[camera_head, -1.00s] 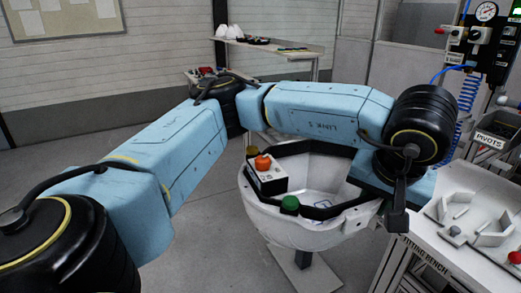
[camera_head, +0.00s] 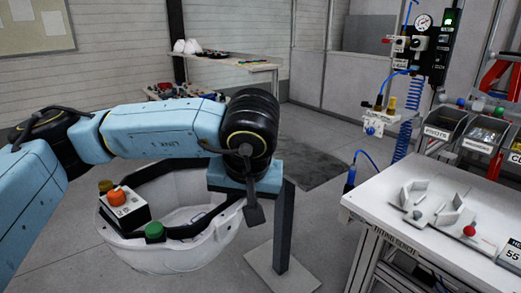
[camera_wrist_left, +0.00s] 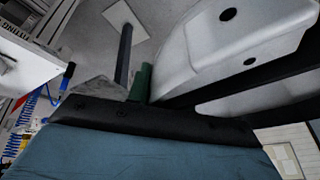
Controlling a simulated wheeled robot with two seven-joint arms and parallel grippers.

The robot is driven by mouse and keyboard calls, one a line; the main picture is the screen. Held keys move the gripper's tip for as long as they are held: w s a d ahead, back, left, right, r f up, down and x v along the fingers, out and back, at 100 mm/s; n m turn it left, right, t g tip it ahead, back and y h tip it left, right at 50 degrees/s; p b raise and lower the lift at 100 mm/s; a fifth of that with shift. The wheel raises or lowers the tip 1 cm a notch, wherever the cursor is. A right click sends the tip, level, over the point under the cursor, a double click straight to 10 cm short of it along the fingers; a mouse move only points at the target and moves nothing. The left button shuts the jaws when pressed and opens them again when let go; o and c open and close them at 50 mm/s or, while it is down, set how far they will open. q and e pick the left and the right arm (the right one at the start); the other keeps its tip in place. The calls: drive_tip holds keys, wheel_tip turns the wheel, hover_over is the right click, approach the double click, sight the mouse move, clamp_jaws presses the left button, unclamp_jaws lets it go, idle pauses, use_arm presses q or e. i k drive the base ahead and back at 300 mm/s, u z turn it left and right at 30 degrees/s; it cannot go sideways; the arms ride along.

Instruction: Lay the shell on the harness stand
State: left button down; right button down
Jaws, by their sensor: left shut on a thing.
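The shell (camera_head: 205,252) is a white bowl-like shape, open side up, with a black rim, held above the floor left of centre in the head view. My left gripper (camera_head: 254,203) is shut on the shell at its right side. In the left wrist view, the shell (camera_wrist_left: 235,45) shows a white surface with two dark holes and a black edge. No stand is labelled in view. A dark post (camera_head: 284,235) on a square floor plate stands just right of the shell; I cannot tell whether it is the harness stand. My right gripper is out of view.
A fitting bench (camera_head: 392,232) at the right carries a fixture (camera_head: 440,207) with angled plates and a red knob. A box with an orange knob (camera_head: 119,196) and a green cap (camera_head: 154,230) overlap the shell's near side. A table (camera_head: 255,65) stands behind. Floor between is clear.

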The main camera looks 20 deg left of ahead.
sight(291, 158)
drive_tip(key=u, duration=0.5)
drive_tip(key=i, duration=1.7)
drive_tip(key=z, duration=1.15)
drive_tip(key=i, duration=0.25)
drive_tip(key=z, duration=0.2)
